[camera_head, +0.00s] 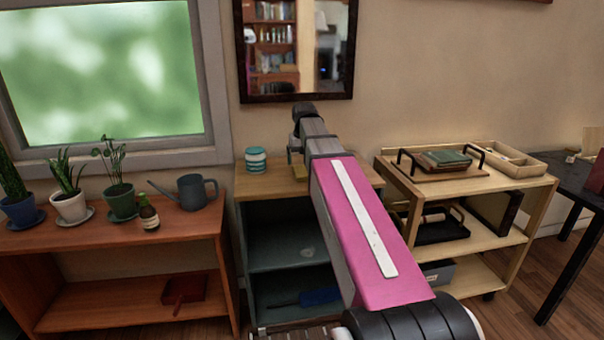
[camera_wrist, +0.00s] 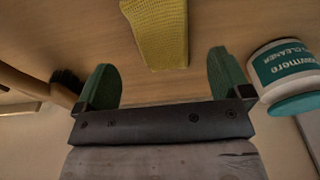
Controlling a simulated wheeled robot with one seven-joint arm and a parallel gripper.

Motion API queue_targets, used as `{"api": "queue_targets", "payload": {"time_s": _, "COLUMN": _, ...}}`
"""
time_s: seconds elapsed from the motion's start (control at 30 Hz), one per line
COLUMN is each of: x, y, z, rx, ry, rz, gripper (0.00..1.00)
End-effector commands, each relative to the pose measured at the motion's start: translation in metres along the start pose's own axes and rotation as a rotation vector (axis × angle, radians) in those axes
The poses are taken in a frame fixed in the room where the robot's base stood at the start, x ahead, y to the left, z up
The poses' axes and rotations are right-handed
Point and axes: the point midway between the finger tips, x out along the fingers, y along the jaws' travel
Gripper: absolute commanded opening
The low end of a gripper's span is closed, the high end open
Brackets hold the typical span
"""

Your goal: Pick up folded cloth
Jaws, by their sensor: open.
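The folded cloth (camera_wrist: 157,30) is yellow with a woven texture and lies on a wooden top, at the upper middle of the wrist view. My gripper (camera_wrist: 161,62) is open, with one green finger on each side of the view. The near end of the cloth shows between the fingertips in the picture, with space on both sides. Nothing is held. I cannot tell the height of the fingers above the wood. In the head view my arm reaches over the middle shelf unit (camera_head: 262,184) and covers most of the spot where the cloth could be.
A white and teal cleaner tub (camera_wrist: 285,72) stands close to the right finger. A dark-bristled brush (camera_wrist: 66,88) lies by the left finger. In the head view, potted plants and a watering can (camera_head: 191,192) stand on the left shelf; a trolley (camera_head: 470,187) stands right.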

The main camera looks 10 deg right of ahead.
Motion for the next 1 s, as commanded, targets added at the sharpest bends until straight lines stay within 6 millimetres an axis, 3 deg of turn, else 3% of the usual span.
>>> {"api": "queue_targets", "payload": {"time_s": 0.4, "x": 0.045, "y": -0.002, "z": 0.001, "rx": 0.000, "ry": -0.001, "rz": 0.000, "gripper": 0.96}}
{"api": "queue_targets", "payload": {"time_s": 0.67, "x": 0.050, "y": -0.002, "z": 0.001, "rx": 0.000, "ry": 0.000, "rz": 0.000, "gripper": 0.96}}
{"api": "queue_targets", "payload": {"time_s": 0.7, "x": 0.050, "y": -0.002, "z": 0.001, "rx": 0.000, "ry": 0.000, "rz": 0.000, "gripper": 0.93}}
{"api": "queue_targets", "payload": {"time_s": 0.87, "x": 0.049, "y": -0.002, "z": 0.001, "rx": 0.000, "ry": 0.000, "rz": 0.000, "gripper": 0.43}}
{"api": "queue_targets", "payload": {"time_s": 1.0, "x": 0.049, "y": -0.002, "z": 0.001, "rx": 0.000, "ry": 0.000, "rz": 0.000, "gripper": 0.39}}
